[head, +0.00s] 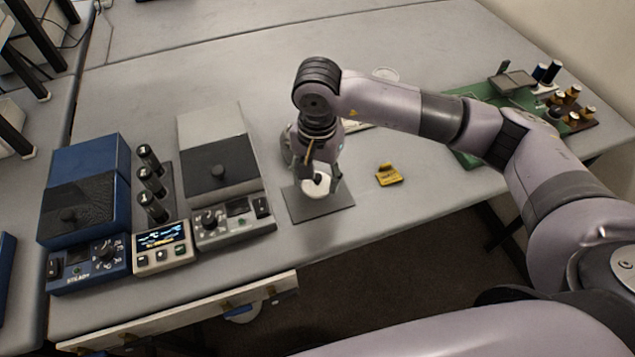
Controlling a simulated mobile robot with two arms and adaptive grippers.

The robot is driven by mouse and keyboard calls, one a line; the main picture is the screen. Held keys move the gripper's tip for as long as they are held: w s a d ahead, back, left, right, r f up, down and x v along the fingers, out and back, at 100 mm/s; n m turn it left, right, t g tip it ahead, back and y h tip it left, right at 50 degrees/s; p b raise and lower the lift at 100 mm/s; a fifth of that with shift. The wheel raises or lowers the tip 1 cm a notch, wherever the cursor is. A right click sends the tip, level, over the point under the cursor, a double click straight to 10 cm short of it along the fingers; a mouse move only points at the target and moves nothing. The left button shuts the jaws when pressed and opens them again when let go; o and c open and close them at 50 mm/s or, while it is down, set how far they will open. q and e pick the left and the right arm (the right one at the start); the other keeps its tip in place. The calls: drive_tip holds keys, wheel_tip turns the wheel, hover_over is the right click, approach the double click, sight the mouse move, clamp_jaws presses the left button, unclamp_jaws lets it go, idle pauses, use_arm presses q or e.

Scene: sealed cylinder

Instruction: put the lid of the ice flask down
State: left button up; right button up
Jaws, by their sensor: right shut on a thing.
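My right gripper (322,184) points down over a dark grey square mat (321,206) near the table's front edge. It is shut on a small white round piece (315,186), which I take for the lid of the ice flask. The fingers partly cover this piece, and I cannot tell whether it touches the mat. I cannot make out the flask's body for sure. A pale round thing (386,74) stands behind my right arm, too small to identify. My left gripper is not in view.
A grey device (212,140) with a dark lid stands left of the mat. Further left are several black-capped cylinders (150,180), a display box (162,247) and a blue device (85,190). A yellow block (388,175) lies right of the mat. A green board (465,158) lies far right.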

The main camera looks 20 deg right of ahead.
sight(318, 186)
wheel_tip(318, 186, down, 4)
drive_tip(key=shift+s+r+p, duration=0.15)
drive_tip(key=shift+r+p, duration=0.05)
drive_tip(key=shift+p, duration=0.2)
drive_tip(key=shift+f, duration=0.15)
drive_tip(key=shift+f+b, duration=0.2)
drive_tip(key=shift+b, duration=0.1)
drive_tip(key=o, duration=0.9)
drive_tip(key=shift+r, duration=0.1)
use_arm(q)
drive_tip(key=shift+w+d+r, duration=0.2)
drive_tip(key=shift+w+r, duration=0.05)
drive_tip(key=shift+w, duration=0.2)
use_arm(e)
drive_tip(key=shift+o, duration=0.2)
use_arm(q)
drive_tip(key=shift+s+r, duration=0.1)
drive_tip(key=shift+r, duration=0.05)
use_arm(e)
drive_tip(key=shift+r, duration=0.1)
